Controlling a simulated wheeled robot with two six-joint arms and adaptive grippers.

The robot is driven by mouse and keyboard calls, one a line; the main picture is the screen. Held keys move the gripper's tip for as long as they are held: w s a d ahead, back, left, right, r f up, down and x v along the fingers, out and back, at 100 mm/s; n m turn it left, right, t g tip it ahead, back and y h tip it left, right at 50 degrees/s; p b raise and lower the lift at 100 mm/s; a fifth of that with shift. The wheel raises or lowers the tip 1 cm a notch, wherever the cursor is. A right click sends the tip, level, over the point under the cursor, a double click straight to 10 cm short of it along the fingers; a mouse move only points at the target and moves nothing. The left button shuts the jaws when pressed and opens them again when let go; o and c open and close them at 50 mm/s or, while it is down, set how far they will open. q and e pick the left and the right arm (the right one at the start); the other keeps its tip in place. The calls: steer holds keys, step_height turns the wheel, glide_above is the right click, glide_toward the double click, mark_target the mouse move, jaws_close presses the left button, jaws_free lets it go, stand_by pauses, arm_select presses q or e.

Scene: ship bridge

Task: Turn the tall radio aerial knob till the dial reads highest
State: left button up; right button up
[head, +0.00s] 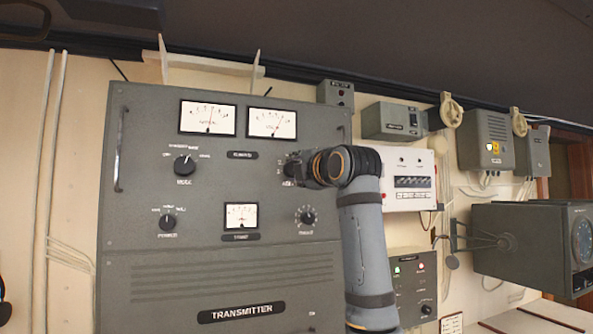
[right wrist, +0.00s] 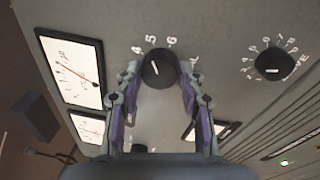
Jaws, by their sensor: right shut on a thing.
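The grey transmitter cabinet (head: 150,240) fills the middle of the head view. My right gripper (right wrist: 158,80) is shut on a round black knob (right wrist: 158,69), one finger on each side. In the head view, my right gripper (head: 297,168) hides most of this knob. The upper right meter (head: 272,122) has its red needle a little right of centre; it also shows in the right wrist view (right wrist: 75,68). The upper left meter (head: 208,118) stands beside it. My left gripper is not in view.
A numbered knob (head: 306,215) sits below the held one. A small meter (head: 241,216) and two knobs (head: 184,165) (head: 168,222) are to the left. A white-faced box (head: 408,180) is on the wall right of the cabinet, close to my arm.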

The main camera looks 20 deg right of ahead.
steer(key=o, duration=1.2)
steer(key=shift+c, duration=0.2)
steer(key=s+d+f, duration=0.1)
steer(key=s, duration=1.1)
steer(key=shift+d, duration=0.25)
